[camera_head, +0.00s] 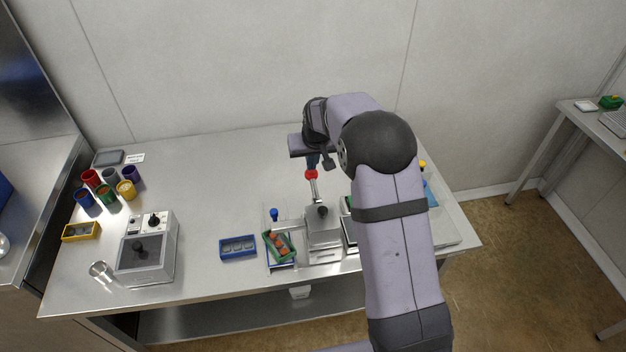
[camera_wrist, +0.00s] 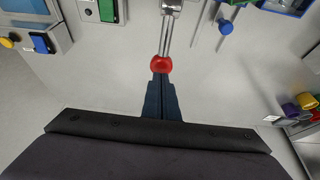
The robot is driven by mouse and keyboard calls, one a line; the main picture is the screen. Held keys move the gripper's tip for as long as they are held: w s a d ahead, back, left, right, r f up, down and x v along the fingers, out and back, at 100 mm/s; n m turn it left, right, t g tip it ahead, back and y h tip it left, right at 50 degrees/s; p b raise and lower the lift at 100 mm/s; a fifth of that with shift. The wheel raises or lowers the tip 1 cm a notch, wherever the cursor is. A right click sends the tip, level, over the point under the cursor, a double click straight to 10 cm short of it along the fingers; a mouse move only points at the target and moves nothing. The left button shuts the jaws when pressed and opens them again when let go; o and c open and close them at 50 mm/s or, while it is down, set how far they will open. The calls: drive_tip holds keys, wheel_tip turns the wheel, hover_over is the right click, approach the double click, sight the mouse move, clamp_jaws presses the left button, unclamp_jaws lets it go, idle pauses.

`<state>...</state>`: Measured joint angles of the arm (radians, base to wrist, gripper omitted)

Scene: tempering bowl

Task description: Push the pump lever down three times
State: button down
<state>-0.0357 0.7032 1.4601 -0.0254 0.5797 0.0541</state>
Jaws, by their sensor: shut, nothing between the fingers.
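The pump lever is a metal rod with a red ball knob (camera_head: 311,174), rising at a tilt from a grey metal pump unit (camera_head: 323,228) at the front middle of the table. The knob also shows in the wrist view (camera_wrist: 161,64), at the end of the rod. My gripper (camera_head: 312,160) is shut and empty. Its dark blue fingertips (camera_wrist: 161,80) are right at the knob, just behind it in the head view. I cannot tell whether they touch it. My arm hides part of the table to the right of the pump.
A green tray with brown-orange pieces (camera_head: 279,244) and a blue tray (camera_head: 238,247) lie left of the pump. A grey machine (camera_head: 147,247), a glass beaker (camera_head: 100,271), a yellow tray (camera_head: 80,232) and coloured cups (camera_head: 107,195) stand farther left. The table's back middle is clear.

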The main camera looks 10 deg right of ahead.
sight(312, 175)
drive_tip(key=shift+f, duration=0.15)
idle(0.5)
drive_tip(key=shift+s+f+b, duration=0.15)
drive_tip(key=shift+f+b, duration=1.65)
drive_tip(key=shift+f, duration=0.95)
drive_tip(key=shift+r, duration=0.15)
drive_tip(key=shift+r+p, duration=1.95)
drive_tip(key=shift+r, duration=0.8)
drive_tip(key=shift+r+p, duration=1.8)
drive_tip(key=shift+r, duration=0.7)
